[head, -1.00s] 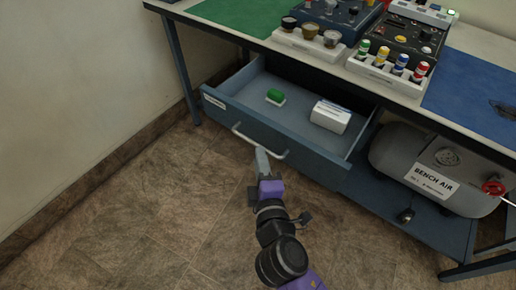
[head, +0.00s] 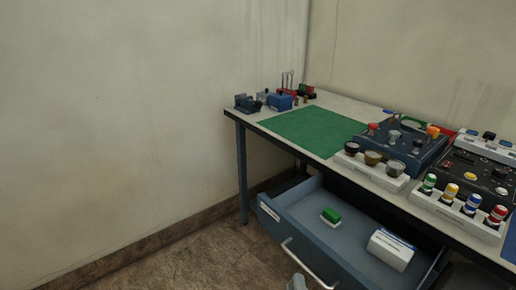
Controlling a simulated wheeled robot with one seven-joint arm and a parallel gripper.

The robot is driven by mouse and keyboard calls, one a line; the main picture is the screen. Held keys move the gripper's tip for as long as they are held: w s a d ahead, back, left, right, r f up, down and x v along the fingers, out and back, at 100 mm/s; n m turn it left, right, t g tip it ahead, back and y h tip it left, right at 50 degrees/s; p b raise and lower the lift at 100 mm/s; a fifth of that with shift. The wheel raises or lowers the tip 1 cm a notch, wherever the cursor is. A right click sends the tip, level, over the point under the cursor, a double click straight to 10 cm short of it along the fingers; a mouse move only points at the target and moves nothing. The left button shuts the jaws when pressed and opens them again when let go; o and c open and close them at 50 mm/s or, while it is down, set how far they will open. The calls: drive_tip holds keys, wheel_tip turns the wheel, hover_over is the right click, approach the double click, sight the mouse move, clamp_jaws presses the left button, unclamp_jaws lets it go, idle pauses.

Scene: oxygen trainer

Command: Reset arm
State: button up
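Only the grey tip of my gripper (head: 298,282) shows, at the bottom edge of the head view. It is close to the drawer handle (head: 305,264) in the picture; I cannot tell whether it touches. The rest of my arm is out of view, and I cannot see whether the fingers are open or shut. The blue drawer (head: 345,244) under the bench stands pulled open. Inside it lie a green block with a white base (head: 330,215) and a white box (head: 391,249).
The bench (head: 283,141) carries a green mat (head: 305,131), a blue panel with knobs (head: 400,142), a white rack with round knobs (head: 372,171) and a rack of coloured caps (head: 458,208). Blue and red items stand at its far left end. A wall (head: 120,120) closes the left; some floor (head: 215,262) is bare.

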drive_tip(key=s+d+r+m+p, duration=0.3)
drive_tip(key=s+m, duration=0.1)
drive_tip(key=s, duration=0.6)
drive_tip(key=s+d+r+m+g+p, duration=0.1)
drive_tip(key=s+d+r+m, duration=0.3)
drive_tip(key=s, duration=0.7)
drive_tip(key=s+d+r+m+g+p, duration=0.1)
drive_tip(key=s+d+r+m+p, duration=0.2)
drive_tip(key=s, duration=0.7)
drive_tip(key=d+m+p, duration=0.1)
drive_tip(key=m, duration=0.1)
drive_tip(key=shift+s+r+m+y+p, duration=0.2)
drive_tip(key=shift+r+m+y+p, duration=0.1)
drive_tip(key=shift+p, duration=0.05)
